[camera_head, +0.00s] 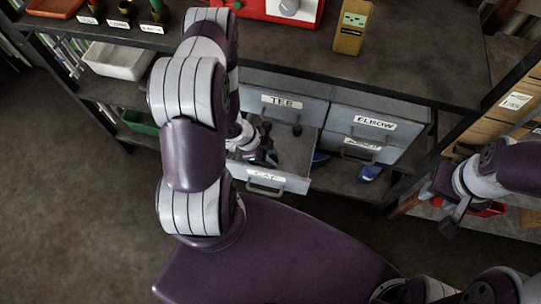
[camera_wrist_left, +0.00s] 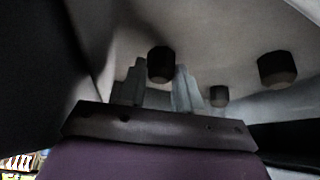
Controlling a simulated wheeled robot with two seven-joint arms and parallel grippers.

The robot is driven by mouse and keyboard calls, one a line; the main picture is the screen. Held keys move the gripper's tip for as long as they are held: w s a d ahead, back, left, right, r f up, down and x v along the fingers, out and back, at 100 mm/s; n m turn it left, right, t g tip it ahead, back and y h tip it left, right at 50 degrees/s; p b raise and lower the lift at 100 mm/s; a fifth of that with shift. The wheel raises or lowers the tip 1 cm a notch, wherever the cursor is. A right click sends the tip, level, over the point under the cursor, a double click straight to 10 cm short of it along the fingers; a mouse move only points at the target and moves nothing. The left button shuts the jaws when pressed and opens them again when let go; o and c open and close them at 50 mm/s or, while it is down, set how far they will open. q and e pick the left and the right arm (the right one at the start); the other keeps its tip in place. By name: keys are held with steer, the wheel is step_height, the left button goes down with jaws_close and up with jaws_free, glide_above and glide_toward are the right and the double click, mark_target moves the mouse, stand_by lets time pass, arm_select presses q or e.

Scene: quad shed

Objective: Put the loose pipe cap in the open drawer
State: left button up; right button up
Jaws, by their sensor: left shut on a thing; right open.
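The open drawer (camera_head: 291,183), labelled CAP, is pulled out below the TEE drawer. My left gripper (camera_head: 265,157) is down inside it, partly hidden by my arm. In the left wrist view, my left gripper (camera_wrist_left: 156,88) has a dark pipe cap (camera_wrist_left: 161,65) between its fingers and is shut on it. Other dark caps show in the drawer, one at the right (camera_wrist_left: 277,68) and a smaller-looking one (camera_wrist_left: 219,95). Whether the held cap touches the drawer floor cannot be told. My right gripper (camera_head: 452,217) is open and empty at the right, away from the drawers.
The closed TEE drawer (camera_head: 283,108) and ELBOW drawer (camera_head: 375,128) sit under the bench top (camera_head: 420,65). A yellow device (camera_head: 351,27) and a red-and-white item (camera_head: 290,10) stand on top. A white bin (camera_head: 117,60) is on the left shelf; a blue item (camera_head: 369,173) lies below right.

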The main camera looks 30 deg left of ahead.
arm_select(q)
steer(key=o, duration=1)
steer(key=shift+a+r, duration=0.1)
steer(key=shift+r, duration=0.25)
steer(key=p+v, duration=0.3)
steer(key=v, duration=0.8)
steer(key=shift+r+p, duration=0.2)
steer(key=shift+p, duration=0.15)
steer(key=shift+a, duration=0.1)
